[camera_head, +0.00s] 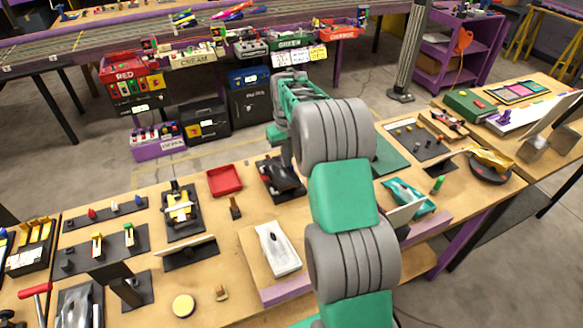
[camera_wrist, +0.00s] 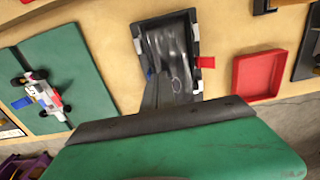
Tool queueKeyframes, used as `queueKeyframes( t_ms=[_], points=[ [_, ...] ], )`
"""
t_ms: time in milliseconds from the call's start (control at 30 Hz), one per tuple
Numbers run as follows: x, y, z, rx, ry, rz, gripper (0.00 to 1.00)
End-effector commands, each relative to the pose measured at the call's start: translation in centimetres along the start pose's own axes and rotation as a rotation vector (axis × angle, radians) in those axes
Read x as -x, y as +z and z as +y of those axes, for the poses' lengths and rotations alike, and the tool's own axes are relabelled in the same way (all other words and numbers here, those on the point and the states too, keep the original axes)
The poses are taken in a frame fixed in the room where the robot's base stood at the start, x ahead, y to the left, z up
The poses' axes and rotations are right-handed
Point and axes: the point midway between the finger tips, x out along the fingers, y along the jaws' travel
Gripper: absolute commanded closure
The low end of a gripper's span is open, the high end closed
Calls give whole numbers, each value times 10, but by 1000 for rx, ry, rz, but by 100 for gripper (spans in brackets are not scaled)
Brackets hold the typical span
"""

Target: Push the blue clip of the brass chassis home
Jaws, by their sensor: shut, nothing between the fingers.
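A red tab (camera_wrist: 207,62) sticks out on the right. My gripper (camera_wrist: 172,92) is shut and empty, its dark fingers over the near end of the cradle. Whether they touch it I cannot tell. In the head view the dark cradle (camera_head: 281,184) stands under my arm, and my wrist hides part of it.
A red tray (camera_head: 225,180) lies left of the cradle in the head view. Further left a black stand bears a yellow piece (camera_head: 179,208). A white car body (camera_head: 278,249) lies nearer. A green mat (camera_wrist: 62,80) with a small car (camera_wrist: 40,92) shows in the wrist view.

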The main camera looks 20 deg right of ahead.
Motion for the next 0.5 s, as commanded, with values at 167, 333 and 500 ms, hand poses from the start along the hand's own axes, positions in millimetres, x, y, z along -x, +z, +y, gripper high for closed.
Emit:
queueKeyframes(
  t_ms=[167, 333, 500],
  points=[
    [-5, 0, 0, 0, 0, 0, 100],
    [-6, 0, 0, 0, 0, 1, 100],
    [-6, 0, 0, 0, 0, 0, 100]
  ],
)
